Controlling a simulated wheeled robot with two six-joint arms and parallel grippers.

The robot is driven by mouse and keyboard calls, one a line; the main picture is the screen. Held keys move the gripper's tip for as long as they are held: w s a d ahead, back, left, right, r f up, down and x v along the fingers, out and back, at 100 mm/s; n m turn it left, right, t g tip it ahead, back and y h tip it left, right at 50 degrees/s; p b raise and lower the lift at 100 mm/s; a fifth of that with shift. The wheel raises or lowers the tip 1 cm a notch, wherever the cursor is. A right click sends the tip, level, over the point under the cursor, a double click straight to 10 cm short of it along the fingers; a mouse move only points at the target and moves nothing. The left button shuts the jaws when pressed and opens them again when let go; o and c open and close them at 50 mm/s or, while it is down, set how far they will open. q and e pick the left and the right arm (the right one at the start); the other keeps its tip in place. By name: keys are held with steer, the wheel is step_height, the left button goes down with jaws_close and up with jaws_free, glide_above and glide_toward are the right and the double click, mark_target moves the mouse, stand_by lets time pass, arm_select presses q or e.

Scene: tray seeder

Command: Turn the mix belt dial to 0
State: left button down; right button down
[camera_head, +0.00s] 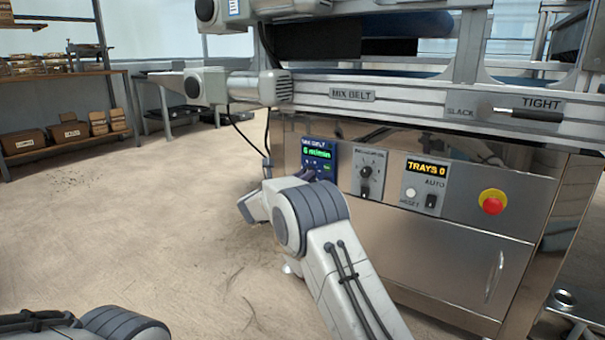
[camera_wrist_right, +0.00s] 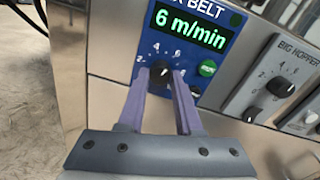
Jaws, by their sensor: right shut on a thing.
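The mix belt panel (camera_head: 319,152) is a blue panel on the steel machine front. Its green display reads 6 m/min, clearest in the right wrist view (camera_wrist_right: 190,27). The black mix belt dial (camera_wrist_right: 160,71) sits below the display, with a numbered scale around it; its exact pointer direction is hard to make out. My right gripper (camera_wrist_right: 168,76) has its two purple fingers on either side of the dial, shut on it. In the head view the right gripper (camera_head: 308,173) is at the panel's lower edge and hides the dial. My left gripper is out of view.
Right of the panel are the big hopper dial (camera_head: 366,172), a tray counter (camera_head: 426,168) with switches, and a red stop button (camera_head: 493,201). A cabinet handle (camera_head: 495,277) is below. A slack/tight lever (camera_head: 530,115) is above. Open floor lies left.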

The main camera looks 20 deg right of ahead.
steer(key=shift+f+n+g+h+p, duration=0.15)
steer(key=shift+n+g+h+p, duration=0.2)
steer(key=shift+n+p, duration=5.9)
steer(key=shift+f+n+g+h+p, duration=0.15)
steer(key=shift+n+g+p, duration=0.3)
steer(key=shift+n+p, duration=5.8)
steer(key=n+b, duration=0.5)
steer(key=c, duration=0.7)
jaws_free()
steer(key=shift+o, duration=0.6)
steer(key=shift+r, duration=0.15)
steer(key=shift+a, duration=0.1)
